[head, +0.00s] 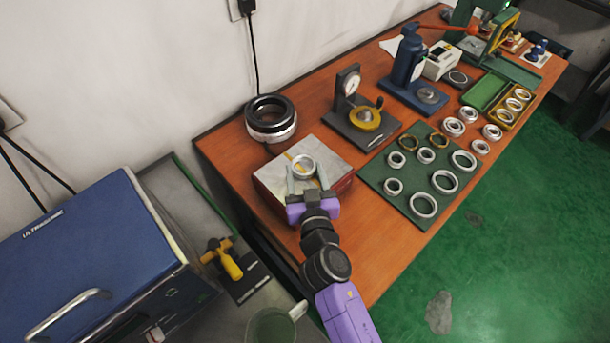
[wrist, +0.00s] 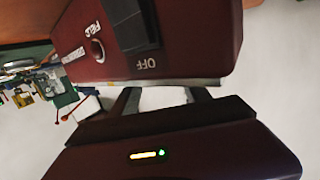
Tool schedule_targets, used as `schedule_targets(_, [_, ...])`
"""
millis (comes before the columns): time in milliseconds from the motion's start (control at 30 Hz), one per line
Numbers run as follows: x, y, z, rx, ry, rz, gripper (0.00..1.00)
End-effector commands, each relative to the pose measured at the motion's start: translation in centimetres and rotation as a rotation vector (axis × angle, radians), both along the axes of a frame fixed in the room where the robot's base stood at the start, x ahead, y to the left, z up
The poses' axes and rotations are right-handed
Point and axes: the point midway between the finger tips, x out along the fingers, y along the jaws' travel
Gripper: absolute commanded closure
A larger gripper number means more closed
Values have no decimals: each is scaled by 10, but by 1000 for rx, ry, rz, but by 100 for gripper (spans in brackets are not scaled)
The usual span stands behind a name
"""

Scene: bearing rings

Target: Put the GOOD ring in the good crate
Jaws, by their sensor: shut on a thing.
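My gripper (head: 306,174) is shut on a silver ring (head: 303,156) at the grey top plate of a dark red box (head: 330,152). I cannot tell whether the ring touches the plate. In the wrist view the fingers (wrist: 166,98) reach toward the box (wrist: 200,40), and the ring cannot be made out there. A green crate (head: 486,91) and a yellow crate (head: 502,117) stand at the far right of the bench. The yellow one holds several rings. No label is readable on either crate.
A green mat (head: 408,201) with several rings lies right of the box. A dial gauge stand (head: 350,120), a blue press (head: 407,62) and a stack of large rings (head: 271,121) stand behind. A blue machine (head: 95,250) is at left.

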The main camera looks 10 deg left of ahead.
Motion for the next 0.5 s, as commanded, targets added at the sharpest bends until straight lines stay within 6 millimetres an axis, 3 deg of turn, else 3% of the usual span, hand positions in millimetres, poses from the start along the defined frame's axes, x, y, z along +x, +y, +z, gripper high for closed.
schedule_targets(433, [0, 0, -5, 1, -2, 0, 89])
schedule_targets(467, [0, 0, -4, 0, -1, 0, 41])
schedule_targets(500, [0, 0, -4, 0, -1, 0, 33])
